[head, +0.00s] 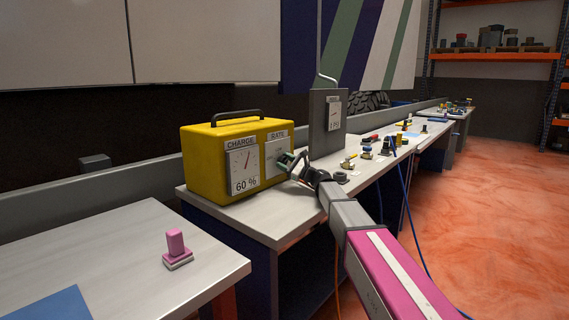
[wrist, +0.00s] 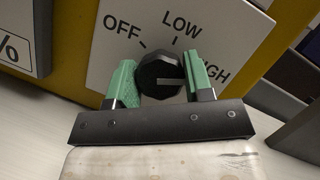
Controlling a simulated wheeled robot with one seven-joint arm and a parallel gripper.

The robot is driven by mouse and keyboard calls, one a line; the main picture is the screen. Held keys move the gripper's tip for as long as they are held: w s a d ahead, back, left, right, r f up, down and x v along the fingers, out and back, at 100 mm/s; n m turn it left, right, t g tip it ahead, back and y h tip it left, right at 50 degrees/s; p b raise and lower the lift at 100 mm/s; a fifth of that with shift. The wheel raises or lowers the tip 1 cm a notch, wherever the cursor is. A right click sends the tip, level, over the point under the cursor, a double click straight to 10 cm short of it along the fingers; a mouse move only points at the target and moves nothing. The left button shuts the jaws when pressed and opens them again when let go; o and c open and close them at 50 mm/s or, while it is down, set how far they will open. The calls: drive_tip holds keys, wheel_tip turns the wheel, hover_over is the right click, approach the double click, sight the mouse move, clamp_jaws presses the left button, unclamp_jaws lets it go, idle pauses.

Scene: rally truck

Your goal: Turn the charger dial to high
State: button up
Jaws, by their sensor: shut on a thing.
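The charger (head: 205,165) is a yellow box with a dark handle, standing on the bench. Its front has a CHARGE gauge reading 60 % and a RATE panel (head: 277,150). The black dial (wrist: 158,72) sits on that panel among the labels OFF, LOW and HIGH. In the head view my gripper (head: 288,162) is at the RATE panel and hides the dial.
A grey box with a gauge (head: 327,125) stands right of the charger. Several small parts lie farther along the bench. A pink-handled object (head: 176,246) stands on the nearer table (head: 110,245). The orange floor (head: 480,200) at right is open.

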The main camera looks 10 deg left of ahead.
sight(285, 162)
drive_tip(key=shift+f, duration=0.1)
drive_tip(key=o, duration=0.9)
drive_tip(key=shift+d, duration=0.1)
drive_tip(key=v, duration=0.4)
drive_tip(key=shift+s+d+f, duration=0.1)
drive_tip(key=shift+s+d, duration=0.15)
drive_tip(key=shift+d, duration=0.1)
drive_tip(key=s+d, duration=0.1)
drive_tip(key=d, duration=0.3)
drive_tip(key=s+d, duration=0.1)
drive_tip(key=d, duration=0.2)
drive_tip(key=s+d, duration=0.1)
drive_tip(key=d, duration=0.3)
drive_tip(key=shift+s+d, duration=0.25)
drive_tip(key=shift+d, duration=0.05)
